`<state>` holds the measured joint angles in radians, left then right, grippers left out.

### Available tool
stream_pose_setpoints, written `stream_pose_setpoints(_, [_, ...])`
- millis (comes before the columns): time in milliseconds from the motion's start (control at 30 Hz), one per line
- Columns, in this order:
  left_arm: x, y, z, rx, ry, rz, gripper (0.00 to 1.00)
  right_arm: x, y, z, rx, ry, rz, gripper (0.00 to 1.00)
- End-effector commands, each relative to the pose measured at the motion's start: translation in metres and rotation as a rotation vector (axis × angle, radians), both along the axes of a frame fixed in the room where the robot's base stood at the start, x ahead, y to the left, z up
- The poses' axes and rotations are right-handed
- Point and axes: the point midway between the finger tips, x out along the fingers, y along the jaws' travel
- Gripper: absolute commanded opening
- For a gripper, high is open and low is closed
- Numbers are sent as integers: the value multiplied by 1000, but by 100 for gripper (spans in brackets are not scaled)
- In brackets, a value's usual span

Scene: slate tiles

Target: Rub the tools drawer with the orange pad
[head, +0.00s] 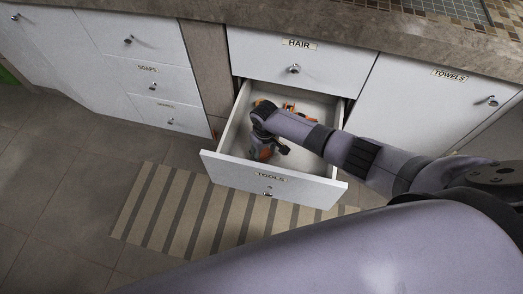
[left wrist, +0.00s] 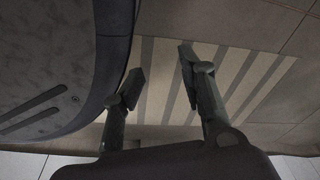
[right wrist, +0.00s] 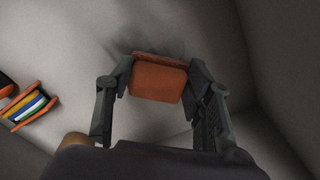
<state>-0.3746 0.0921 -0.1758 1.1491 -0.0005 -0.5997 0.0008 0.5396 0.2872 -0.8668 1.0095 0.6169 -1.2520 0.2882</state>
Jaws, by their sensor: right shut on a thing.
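The tools drawer (head: 274,185) is pulled open, its front marked TOOLS, below the closed HAIR drawer. My right gripper (head: 262,150) reaches down inside it. In the right wrist view the right gripper (right wrist: 162,84) is shut on the orange pad (right wrist: 156,82), with a finger on each side. The pad is close to the pale drawer surface; I cannot tell whether it touches. In the head view the pad is mostly hidden by my arm. My left gripper (left wrist: 161,78) is open and empty in the left wrist view, above the striped rug.
In the drawer lies an orange item with coloured bands (right wrist: 30,106), left of the pad in the right wrist view. The closed HAIR drawer (head: 300,62) is above and the TOWELS door (head: 425,105) to the right. A striped rug (head: 165,215) lies on the floor.

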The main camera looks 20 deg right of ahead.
Motion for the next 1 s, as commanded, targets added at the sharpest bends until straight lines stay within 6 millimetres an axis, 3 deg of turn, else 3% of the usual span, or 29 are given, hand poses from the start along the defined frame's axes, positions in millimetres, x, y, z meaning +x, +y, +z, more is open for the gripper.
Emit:
stream_pose_setpoints(33, [-13, 0, -4, 1, 22, -2, 40, -2, -2, 1, -1, 1, -1, 25])
stream_pose_setpoints(400, [-47, 4, -21, 3, 50, -7, 40, -10, -15, -2, -2, 4, -1, 25])
stream_pose_setpoints(733, [-53, 7, -25, 5, 46, -8, 40, -15, -20, -3, -4, 5, -1, 25])
stream_pose_setpoints(1000, [-77, 13, -32, 8, 59, -12, 40, -21, -29, -3, -6, 8, 0, 25])
